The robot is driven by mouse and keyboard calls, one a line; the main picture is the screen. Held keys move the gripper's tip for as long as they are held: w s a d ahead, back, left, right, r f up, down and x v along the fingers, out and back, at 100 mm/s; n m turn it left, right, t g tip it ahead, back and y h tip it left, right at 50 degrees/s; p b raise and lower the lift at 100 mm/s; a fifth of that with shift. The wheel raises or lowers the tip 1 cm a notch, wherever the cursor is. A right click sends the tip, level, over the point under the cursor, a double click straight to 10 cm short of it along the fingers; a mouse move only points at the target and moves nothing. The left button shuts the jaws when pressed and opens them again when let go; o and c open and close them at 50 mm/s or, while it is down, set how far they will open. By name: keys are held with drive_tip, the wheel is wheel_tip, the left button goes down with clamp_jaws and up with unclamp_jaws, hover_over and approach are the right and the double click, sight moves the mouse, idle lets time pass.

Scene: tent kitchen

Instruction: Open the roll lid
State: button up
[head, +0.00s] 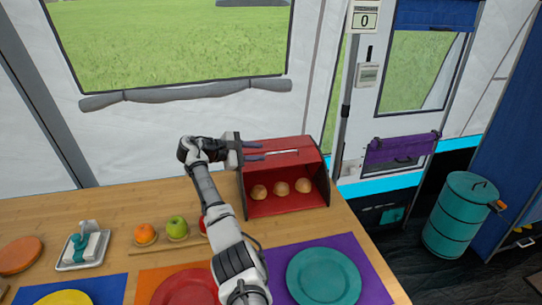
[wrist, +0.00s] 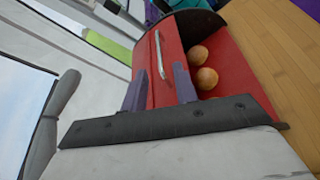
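The red bread box (head: 287,211) stands on the wooden counter, with a curved roll lid (head: 290,146) and dark side walls. The lid is up, and several round buns (head: 281,188) show through the open front. A silver bar handle (head: 285,153) runs along the lid; it also shows in the wrist view (wrist: 159,56). My gripper (head: 264,151) is at the upper left of the box, over the lid. Its two purple fingers are apart with nothing between them. In the wrist view my gripper (wrist: 160,85) points along the lid toward the handle, which lies beyond the fingertips.
A green apple (head: 177,228), an orange (head: 145,233) and a partly hidden red fruit sit left of my arm. Plates, including a teal plate (head: 323,276), lie along the front. The tent wall is close behind the box.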

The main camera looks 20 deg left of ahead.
drive_tip(key=shift+b+v, duration=0.3)
drive_tip(key=shift+v, duration=2)
